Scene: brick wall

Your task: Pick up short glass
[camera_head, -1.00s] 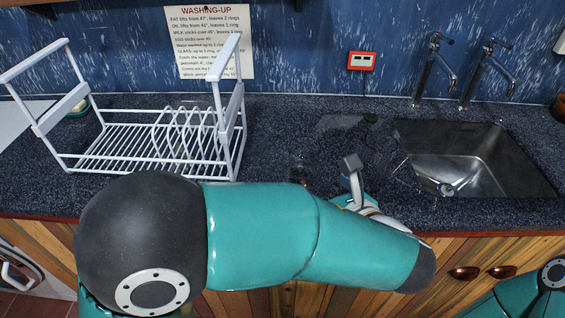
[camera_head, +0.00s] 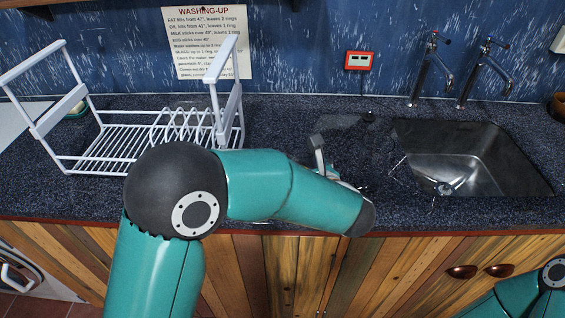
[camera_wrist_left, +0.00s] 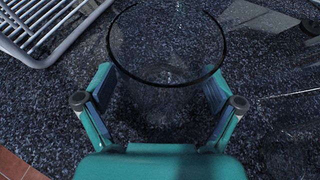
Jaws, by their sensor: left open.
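A clear, empty-looking glass (camera_wrist_left: 165,103) stands upright on the dark speckled counter in the left wrist view. Its round rim faces the camera. My left gripper (camera_wrist_left: 160,82) is open, with one finger on each side of the glass. I cannot tell whether either finger touches it. In the head view my left forearm hides most of the left gripper, and I cannot make out the glass there. Part of my right arm shows at the lower right of the head view; its gripper is out of frame.
A white dish rack (camera_head: 88,160) stands on the counter to the left; its wires also show in the left wrist view (camera_wrist_left: 45,25). A metal sink (camera_head: 470,155) with two taps (camera_head: 432,70) is at the right. A washing-up notice (camera_head: 208,42) hangs on the blue wall.

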